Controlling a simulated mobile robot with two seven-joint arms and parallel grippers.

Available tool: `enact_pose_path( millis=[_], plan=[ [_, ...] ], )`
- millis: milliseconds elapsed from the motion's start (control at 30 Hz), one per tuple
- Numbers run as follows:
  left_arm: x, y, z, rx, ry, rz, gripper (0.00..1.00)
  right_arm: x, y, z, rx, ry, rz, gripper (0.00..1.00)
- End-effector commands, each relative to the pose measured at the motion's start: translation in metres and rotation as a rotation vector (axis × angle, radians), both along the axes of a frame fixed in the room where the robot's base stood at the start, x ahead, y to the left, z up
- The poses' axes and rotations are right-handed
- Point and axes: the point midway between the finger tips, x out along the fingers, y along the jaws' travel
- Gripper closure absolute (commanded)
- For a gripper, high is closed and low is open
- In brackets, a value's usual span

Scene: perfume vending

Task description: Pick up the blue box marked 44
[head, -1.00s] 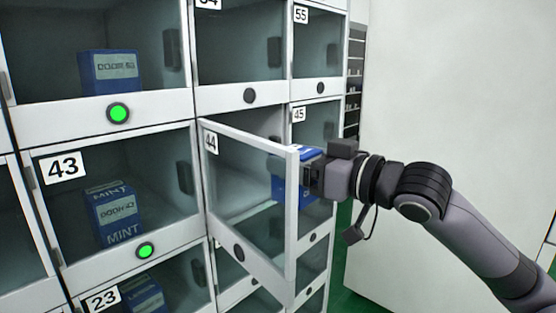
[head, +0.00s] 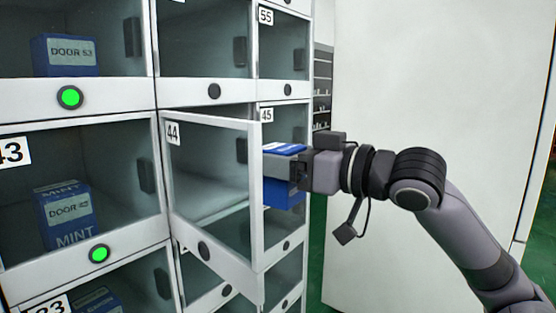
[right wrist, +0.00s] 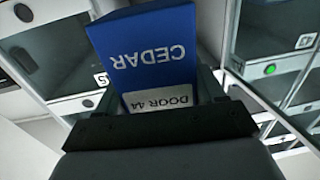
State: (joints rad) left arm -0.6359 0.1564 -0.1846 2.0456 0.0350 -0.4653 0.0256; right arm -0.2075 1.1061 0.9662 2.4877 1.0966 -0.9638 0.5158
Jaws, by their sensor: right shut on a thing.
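The blue box (head: 284,195) is held by my right gripper (head: 304,171) in front of the lockers, just right of the open door 44 (head: 260,200). Part of the box is hidden behind the door edge and the gripper. In the right wrist view the box (right wrist: 150,45) shows "CEDAR" on its blue face and a pale label "DOOR 44", both upside down. My right gripper (right wrist: 165,92) is shut on it, with a finger on each side. Compartment 44 (head: 210,190), seen through the door glass, looks empty. My left gripper is out of view.
Blue boxes stand behind closed doors at 53 (head: 66,54) and 43 (head: 66,215), with green-lit buttons. The glass door 44 juts out beside the held box. A large white panel (head: 430,90) stands at the right. Green floor shows between it and the lockers.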

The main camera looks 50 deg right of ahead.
Motion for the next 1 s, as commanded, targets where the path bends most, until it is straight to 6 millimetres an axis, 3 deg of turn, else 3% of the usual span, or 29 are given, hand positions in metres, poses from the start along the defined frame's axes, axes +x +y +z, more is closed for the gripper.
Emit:
enact_pose_path(
  millis=[400,1000],
  plan=[
    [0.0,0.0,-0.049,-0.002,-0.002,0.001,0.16,-0.062,-0.005,-0.004,-0.002,-0.008,0.0,0.66],
    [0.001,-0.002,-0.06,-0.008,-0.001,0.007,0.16,-0.144,-0.011,0.0,0.001,-0.004,0.0,0.66]
  ],
)
